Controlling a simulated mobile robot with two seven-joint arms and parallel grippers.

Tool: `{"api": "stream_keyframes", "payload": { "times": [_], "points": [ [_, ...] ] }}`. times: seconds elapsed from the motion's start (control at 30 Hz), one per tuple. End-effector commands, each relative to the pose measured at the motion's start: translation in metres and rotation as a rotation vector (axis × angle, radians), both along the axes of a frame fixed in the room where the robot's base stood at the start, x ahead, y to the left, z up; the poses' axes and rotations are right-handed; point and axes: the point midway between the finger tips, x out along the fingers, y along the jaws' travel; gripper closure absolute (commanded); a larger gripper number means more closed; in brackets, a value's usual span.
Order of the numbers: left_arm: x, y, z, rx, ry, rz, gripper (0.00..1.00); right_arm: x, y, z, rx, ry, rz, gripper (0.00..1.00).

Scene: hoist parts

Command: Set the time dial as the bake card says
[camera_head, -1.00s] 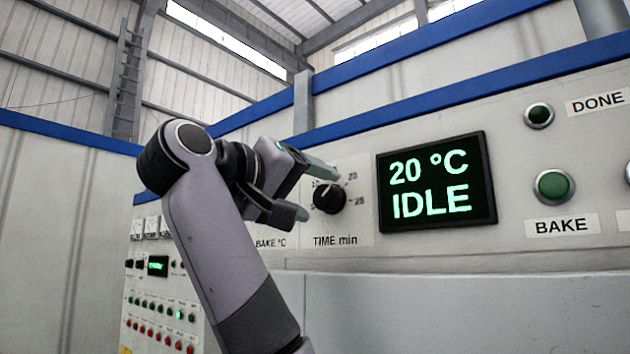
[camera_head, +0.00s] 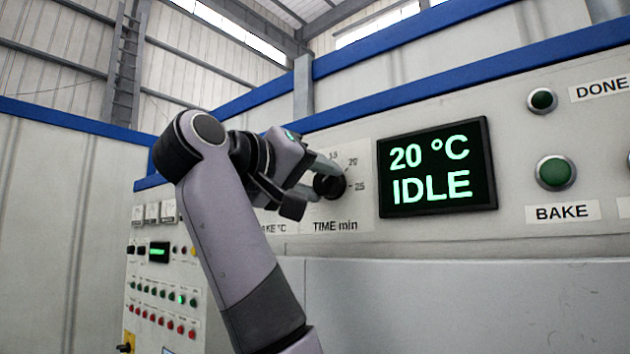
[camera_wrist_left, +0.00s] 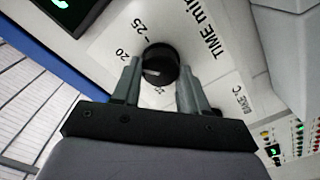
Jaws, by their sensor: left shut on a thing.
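The time dial (camera_head: 330,186) is a round black knob above the label "TIME min" on the oven panel. My left gripper (camera_head: 322,179) has its two fingers on either side of the dial and is shut on it. In the left wrist view, the dial (camera_wrist_left: 161,62) sits between the fingertips (camera_wrist_left: 160,72). Its white mark points left and slightly down, seemingly between 20 and a partly hidden number below. The numbers 20 and 25 are readable there. The bake card is not in view. My right gripper is not in view.
A display (camera_head: 437,168) right of the dial reads "20 °C IDLE". Further right are a green BAKE button (camera_head: 555,172) and a DONE lamp (camera_head: 541,101). My left arm covers most of the BAKE °C area. A second control panel (camera_head: 163,290) stands at the lower left.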

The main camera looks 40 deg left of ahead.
Motion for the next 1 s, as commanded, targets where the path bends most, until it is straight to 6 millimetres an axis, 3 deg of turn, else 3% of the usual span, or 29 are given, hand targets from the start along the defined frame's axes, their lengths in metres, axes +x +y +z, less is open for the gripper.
{"api": "stream_keyframes", "payload": {
  "times": [0.6,1.0],
  "points": [
    [0.0,0.001,-0.001,0.474,-0.036,0.004,0.87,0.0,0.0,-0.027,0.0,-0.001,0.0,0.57],
    [0.0,-0.001,0.0,0.75,-0.058,0.003,0.87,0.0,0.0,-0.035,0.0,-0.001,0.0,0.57]
  ]
}}
